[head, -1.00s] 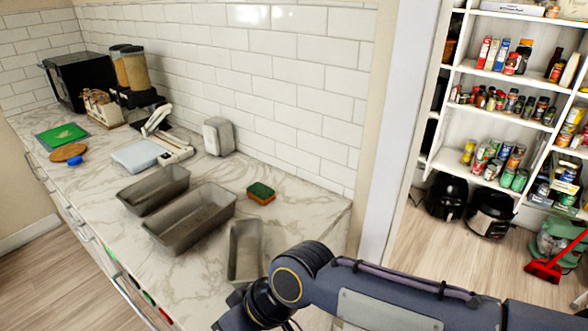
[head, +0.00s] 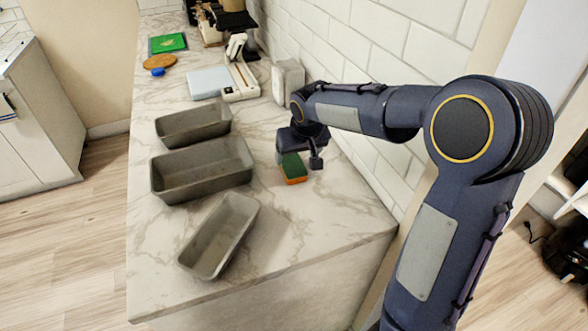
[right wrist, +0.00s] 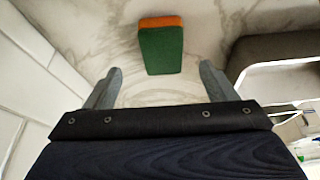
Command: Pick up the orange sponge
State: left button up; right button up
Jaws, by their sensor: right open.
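The orange sponge (head: 293,168) has a dark green top and orange lower part. It lies on the marble counter (head: 300,225) near the tiled wall. In the right wrist view the sponge (right wrist: 161,47) lies ahead of the fingertips, about midway between them. My right gripper (head: 298,160) reaches down by the sponge in the head view. In the right wrist view the right gripper (right wrist: 160,73) is open and empty, with one finger on each side and clear space between. I cannot tell its exact height above the counter. My left gripper is not in view.
Several grey metal pans stand left of the sponge, the nearest pan (head: 220,236) at the front and a larger pan (head: 203,170) behind it. A white scale (head: 240,82) and a white box (head: 288,82) stand farther back. The tiled wall is close on the right.

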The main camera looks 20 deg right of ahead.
aim_at(293, 165)
jog(key=p+x, duration=0.1)
jog(key=x, duration=0.6)
jog(key=shift+w+a, duration=0.2)
jog(key=shift+c, duration=0.5)
jog(key=c, duration=0.9)
